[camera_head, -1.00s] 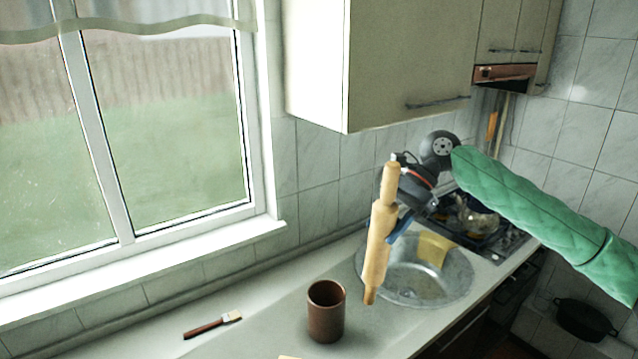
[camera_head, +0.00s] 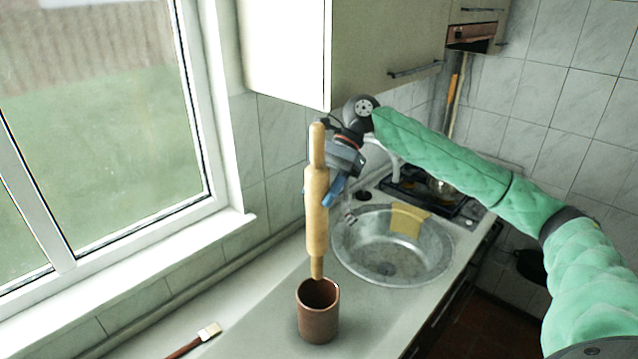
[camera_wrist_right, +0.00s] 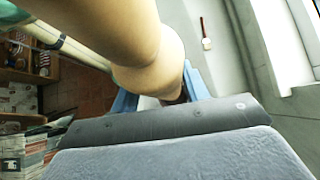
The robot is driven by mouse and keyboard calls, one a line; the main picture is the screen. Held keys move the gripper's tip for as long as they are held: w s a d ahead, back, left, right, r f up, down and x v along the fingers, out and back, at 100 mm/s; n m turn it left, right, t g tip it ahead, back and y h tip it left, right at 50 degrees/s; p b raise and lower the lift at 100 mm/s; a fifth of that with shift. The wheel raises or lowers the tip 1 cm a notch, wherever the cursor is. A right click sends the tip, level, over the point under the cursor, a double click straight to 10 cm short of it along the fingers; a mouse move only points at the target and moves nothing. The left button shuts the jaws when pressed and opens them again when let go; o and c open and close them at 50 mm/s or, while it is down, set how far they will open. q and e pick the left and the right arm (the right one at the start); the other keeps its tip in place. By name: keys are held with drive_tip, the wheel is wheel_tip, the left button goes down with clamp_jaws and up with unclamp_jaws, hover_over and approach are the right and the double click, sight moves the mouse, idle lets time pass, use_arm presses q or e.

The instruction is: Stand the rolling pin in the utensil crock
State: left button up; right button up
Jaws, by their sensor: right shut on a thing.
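The wooden rolling pin (camera_head: 317,212) is held nearly upright by my right gripper (camera_head: 335,188), which is shut on its body. In the right wrist view the rolling pin (camera_wrist_right: 140,45) lies between the blue fingers of the gripper (camera_wrist_right: 165,92). The brown utensil crock (camera_head: 318,318) stands upright on the counter. In the head view the pin's lower handle end shows at the crock's mouth; I cannot tell whether it is just above or slightly inside the rim. My left gripper is out of view.
A brush (camera_head: 197,340) with a wooden handle lies on the counter (camera_head: 262,330), left of the crock. A round metal sink (camera_head: 392,262) with a yellow cloth (camera_head: 409,219) is to the right. A wall cabinet (camera_head: 385,45) hangs above my right gripper.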

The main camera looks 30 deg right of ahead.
drive_tip(key=shift+w+f, duration=0.15)
drive_tip(key=shift+f, duration=0.45)
drive_tip(key=shift+s+f, duration=0.2)
drive_tip(key=shift+f, duration=0.5)
drive_tip(key=shift+w+f, duration=0.1)
drive_tip(key=shift+f, duration=6.35)
drive_tip(key=o, duration=1.4)
drive_tip(key=shift+c, duration=0.2)
drive_tip(key=shift+d, duration=0.1)
